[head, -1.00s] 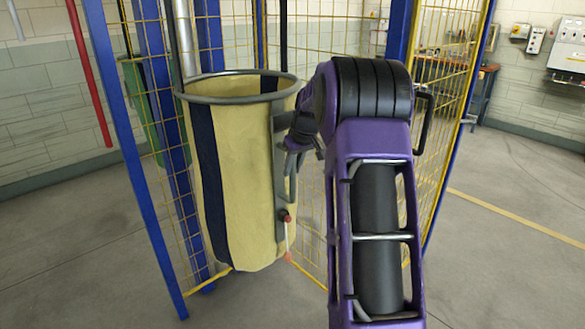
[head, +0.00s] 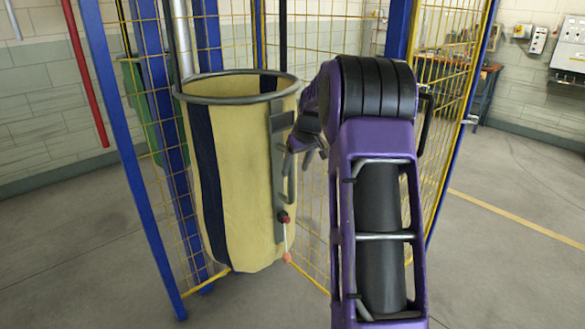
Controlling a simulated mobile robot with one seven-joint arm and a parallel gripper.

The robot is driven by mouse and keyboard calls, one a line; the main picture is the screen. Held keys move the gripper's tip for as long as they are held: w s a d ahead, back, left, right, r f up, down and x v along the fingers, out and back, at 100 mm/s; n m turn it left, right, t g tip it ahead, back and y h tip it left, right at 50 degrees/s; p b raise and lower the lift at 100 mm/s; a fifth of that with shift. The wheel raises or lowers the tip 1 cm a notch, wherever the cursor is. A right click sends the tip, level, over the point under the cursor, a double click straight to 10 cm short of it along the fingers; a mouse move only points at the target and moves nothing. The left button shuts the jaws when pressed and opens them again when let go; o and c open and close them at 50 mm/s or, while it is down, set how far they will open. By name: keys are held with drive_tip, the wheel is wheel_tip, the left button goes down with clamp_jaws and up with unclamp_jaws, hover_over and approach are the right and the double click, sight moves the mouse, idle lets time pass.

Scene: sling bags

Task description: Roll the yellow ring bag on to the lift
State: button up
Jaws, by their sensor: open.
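The yellow ring bag (head: 240,170) hangs upright from a grey metal ring at its top, with dark vertical stripes. A grey bracket with a loop handle (head: 291,178) runs down its right side, with a red knob (head: 284,217) at the lower end. My gripper (head: 304,160) is open, just right of the upper part of the handle. The handle seems not to be held; whether the fingers touch it I cannot tell. My purple arm hides part of the gripper and the space behind it. The bag stands within the blue-posted yellow mesh frame of what looks like the lift.
A blue post (head: 135,160) stands close left of the bag, and mesh panels (head: 440,130) stand behind and right. A green bag (head: 150,115) is behind the left mesh. Open grey floor (head: 500,250) lies at the right.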

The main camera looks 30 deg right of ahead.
drive_tip(key=shift+a, duration=0.15)
idle(0.7)
drive_tip(key=v, duration=1.7)
drive_tip(key=shift+r+p, duration=0.2)
drive_tip(key=shift+p, duration=0.2)
drive_tip(key=shift+a, duration=0.15)
